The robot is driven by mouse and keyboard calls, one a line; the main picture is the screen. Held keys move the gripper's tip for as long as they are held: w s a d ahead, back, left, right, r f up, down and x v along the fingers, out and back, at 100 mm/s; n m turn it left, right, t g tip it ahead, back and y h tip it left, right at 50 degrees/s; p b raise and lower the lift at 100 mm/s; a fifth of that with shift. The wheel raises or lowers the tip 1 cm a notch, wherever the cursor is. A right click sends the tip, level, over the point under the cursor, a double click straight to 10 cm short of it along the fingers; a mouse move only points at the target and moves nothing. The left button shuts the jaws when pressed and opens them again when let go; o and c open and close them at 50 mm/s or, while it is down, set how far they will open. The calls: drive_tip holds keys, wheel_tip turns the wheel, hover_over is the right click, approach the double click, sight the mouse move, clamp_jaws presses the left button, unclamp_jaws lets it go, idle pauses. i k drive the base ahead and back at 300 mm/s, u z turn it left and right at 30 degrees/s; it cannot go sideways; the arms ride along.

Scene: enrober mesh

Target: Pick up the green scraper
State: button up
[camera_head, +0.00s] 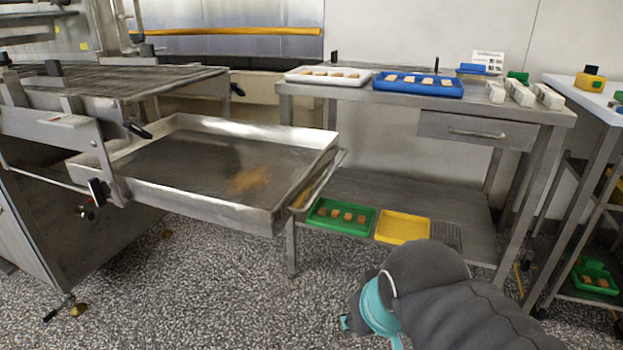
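No green thing in the head view shows clearly as a scraper. A small green object (517,76) lies at the back right of the steel table, partly hidden behind white boxes. Another small green object (619,97) sits on the white-topped table at the right edge. Both are too small to tell what they are. My grey arm with a teal joint rises at the lower right, in front of the steel table. My gripper's fingers do not show.
The steel table (390,103) holds a white tray (293,76), a blue tray (380,84) and white boxes (519,92). Its lower shelf holds a green tray (320,222) and a yellow tray (402,228). A metal pan (230,205) juts from the machine at left. Speckled floor is open in front.

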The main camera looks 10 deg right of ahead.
sight(523, 77)
drive_tip(key=z, duration=1.85)
drive_tip(key=i, duration=1.25)
drive_tip(key=u, duration=0.25)
